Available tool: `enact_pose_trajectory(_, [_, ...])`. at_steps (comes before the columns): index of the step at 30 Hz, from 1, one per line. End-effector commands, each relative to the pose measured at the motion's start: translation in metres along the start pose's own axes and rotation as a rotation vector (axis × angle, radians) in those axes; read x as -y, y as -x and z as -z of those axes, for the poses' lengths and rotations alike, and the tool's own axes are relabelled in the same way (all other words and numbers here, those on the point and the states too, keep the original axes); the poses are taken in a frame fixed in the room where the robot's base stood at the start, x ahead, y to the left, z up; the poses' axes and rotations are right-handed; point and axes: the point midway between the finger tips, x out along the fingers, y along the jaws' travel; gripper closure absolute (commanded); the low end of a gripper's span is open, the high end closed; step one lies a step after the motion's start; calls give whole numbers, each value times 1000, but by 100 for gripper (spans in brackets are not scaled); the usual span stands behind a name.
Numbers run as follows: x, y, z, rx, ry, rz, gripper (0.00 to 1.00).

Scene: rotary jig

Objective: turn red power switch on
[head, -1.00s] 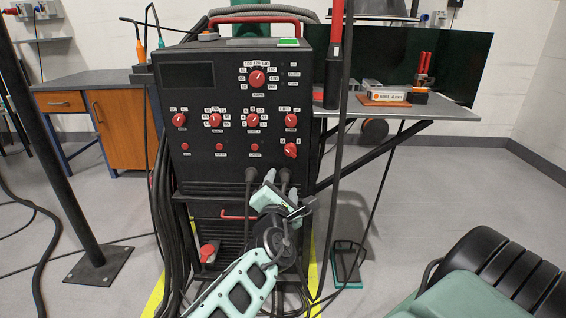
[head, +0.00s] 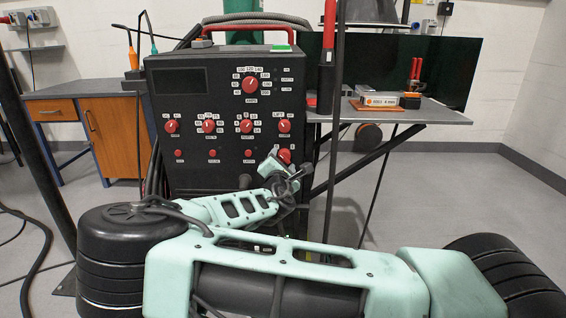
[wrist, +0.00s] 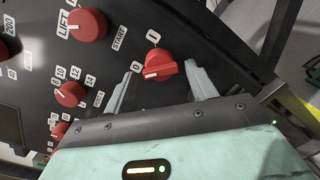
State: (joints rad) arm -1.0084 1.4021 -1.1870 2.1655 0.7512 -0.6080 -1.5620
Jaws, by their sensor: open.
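The red power switch (wrist: 163,66) is a round knob with a raised handle on the dark machine panel, beside the labels 0 and I. The white mark on its handle lies toward the 0. In the head view the switch (head: 285,156) is at the panel's lower right, partly covered by my gripper (head: 283,167). In the wrist view my gripper (wrist: 160,72) is open, with one finger on each side of the switch. Gaps show between both fingers and the knob. Whether the fingertips reach level with the handle, I cannot tell.
Other red knobs (wrist: 88,24) sit close left of the switch. The black machine (head: 180,110) fills the middle. A grey table (head: 430,110) with small items stands right, and a wooden-door bench (head: 112,135) left. A dark pole (head: 327,70) stands at the machine's right.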

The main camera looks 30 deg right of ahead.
Motion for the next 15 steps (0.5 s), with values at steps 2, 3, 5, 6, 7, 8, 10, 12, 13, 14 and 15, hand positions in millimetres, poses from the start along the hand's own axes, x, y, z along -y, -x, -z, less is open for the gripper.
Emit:
enact_pose_trajectory(2, [1, -8, 0, 1, -2, 1, 43])
enact_pose_trajectory(3, [0, -10, 0, 1, -2, 1, 43])
enact_pose_trajectory(5, [0, -13, 0, 1, -1, 1, 43])
enact_pose_trajectory(6, [0, -14, 0, 1, -1, 1, 43])
enact_pose_trajectory(7, [0, -15, 0, 1, 0, 1, 43])
enact_pose_trajectory(8, [0, -15, -1, 1, 0, 1, 43])
enact_pose_trajectory(10, [0, -15, 0, 1, 0, 0, 43])
enact_pose_trajectory(12, [0, -15, 0, 1, 0, 0, 43])
enact_pose_trajectory(13, [0, -15, 0, 1, 0, 0, 43])
enact_pose_trajectory(14, [0, -15, 0, 1, 0, 0, 43])
enact_pose_trajectory(15, [0, -15, 0, 1, 0, 0, 55])
